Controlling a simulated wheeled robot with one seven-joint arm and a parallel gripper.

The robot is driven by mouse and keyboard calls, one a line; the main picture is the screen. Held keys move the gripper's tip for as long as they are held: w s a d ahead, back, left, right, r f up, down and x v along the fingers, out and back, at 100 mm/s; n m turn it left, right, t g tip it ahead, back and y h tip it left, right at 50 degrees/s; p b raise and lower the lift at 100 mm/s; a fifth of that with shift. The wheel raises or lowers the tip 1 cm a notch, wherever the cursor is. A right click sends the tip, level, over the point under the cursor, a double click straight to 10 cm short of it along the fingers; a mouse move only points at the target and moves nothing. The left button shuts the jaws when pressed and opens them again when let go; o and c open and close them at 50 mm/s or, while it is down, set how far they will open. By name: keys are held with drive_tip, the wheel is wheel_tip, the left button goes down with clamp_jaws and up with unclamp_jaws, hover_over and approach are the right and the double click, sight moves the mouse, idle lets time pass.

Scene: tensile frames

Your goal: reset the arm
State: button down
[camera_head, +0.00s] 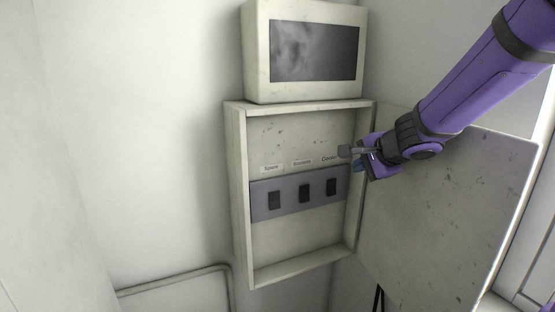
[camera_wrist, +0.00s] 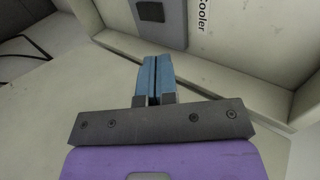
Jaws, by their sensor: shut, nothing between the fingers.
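My purple arm reaches in from the upper right in the head view. My gripper (camera_head: 347,154) is in front of the right side of an open wall box, by the label that reads "Cooler" (camera_head: 329,159). In the wrist view, the blue fingers of my gripper (camera_wrist: 155,62) are together with nothing between them. A dark switch (camera_wrist: 150,11) on the grey panel shows just beyond the fingertips. I cannot tell whether the fingertips touch the panel.
The box (camera_head: 237,190) holds a grey strip (camera_head: 289,197) with three dark switches. Its door (camera_head: 440,215) stands open on the right, below my arm. A cabinet with a dark window (camera_head: 315,52) sits above. A pipe (camera_head: 175,279) runs along the wall at lower left.

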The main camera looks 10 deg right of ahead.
drive_tip(key=s+d+r+n+h, duration=0.3)
drive_tip(key=s+r+n+h, duration=0.3)
drive_tip(key=s, duration=0.4)
drive_tip(key=s+a+n+g+y, duration=0.2)
drive_tip(key=s+n, duration=0.3)
drive_tip(key=s, duration=0.3)
drive_tip(key=s+a+n+g+y, duration=0.2)
drive_tip(key=s+a+n, duration=0.2)
drive_tip(key=s, duration=0.4)
drive_tip(key=shift+a+f+n+g, duration=0.25)
drive_tip(key=shift+n+g, duration=0.15)
